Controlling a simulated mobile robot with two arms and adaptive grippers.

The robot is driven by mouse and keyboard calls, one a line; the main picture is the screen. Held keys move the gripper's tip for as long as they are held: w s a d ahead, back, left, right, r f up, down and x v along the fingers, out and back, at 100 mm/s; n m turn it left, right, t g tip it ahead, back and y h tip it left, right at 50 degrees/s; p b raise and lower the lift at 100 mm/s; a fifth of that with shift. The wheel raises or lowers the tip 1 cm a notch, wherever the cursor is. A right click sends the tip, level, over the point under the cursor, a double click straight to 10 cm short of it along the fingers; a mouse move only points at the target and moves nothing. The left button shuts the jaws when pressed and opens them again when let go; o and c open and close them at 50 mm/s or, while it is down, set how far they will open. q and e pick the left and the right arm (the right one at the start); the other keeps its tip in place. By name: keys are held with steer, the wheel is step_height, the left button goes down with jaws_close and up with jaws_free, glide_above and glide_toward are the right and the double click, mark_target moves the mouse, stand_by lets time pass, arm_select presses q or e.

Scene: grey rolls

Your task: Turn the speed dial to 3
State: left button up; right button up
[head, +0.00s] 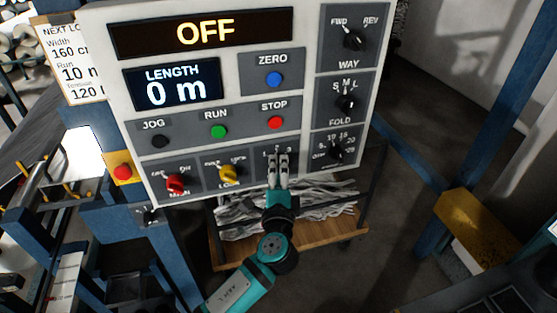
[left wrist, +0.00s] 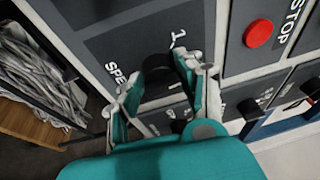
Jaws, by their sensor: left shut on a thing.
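The speed dial (left wrist: 158,66) is a black knob on a dark grey plate, low on the control panel (head: 303,108). In the left wrist view it sits between the two fingers of my left gripper (left wrist: 168,76), which is shut on it. Beside the knob I see part of the word SPEED and a 1. In the head view my left gripper (head: 278,163) comes up from below and covers the knob. Small numbers show just above the fingers. Where the dial points is hidden. My right gripper is not in view.
The red STOP button (head: 275,122) is just above the dial. A yellow knob (head: 228,174) is to its left and a black dial (head: 336,150) to its right. A wooden cart (head: 295,248) with grey scraps stands below. The display (head: 204,32) reads OFF.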

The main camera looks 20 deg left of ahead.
arm_select(q)
steer(key=shift+r+m+p, duration=0.2)
steer(key=shift+m+p, duration=0.65)
steer(key=shift+m, duration=0.15)
steer(key=shift+m+g+h+p, duration=0.3)
steer(key=shift+m+g+p, duration=0.2)
steer(key=shift+m, duration=0.4)
steer(key=shift+f+m+g, duration=0.1)
steer(key=shift+m+g, duration=0.3)
steer(key=shift+m, duration=0.8)
steer(key=m+g, duration=0.1)
steer(key=m, duration=0.2)
steer(key=shift+d+m, duration=0.1)
steer(key=shift+m, duration=0.2)
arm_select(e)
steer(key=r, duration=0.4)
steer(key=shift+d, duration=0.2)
arm_select(q)
steer(key=o, duration=1.1)
steer(key=shift+o, duration=0.2)
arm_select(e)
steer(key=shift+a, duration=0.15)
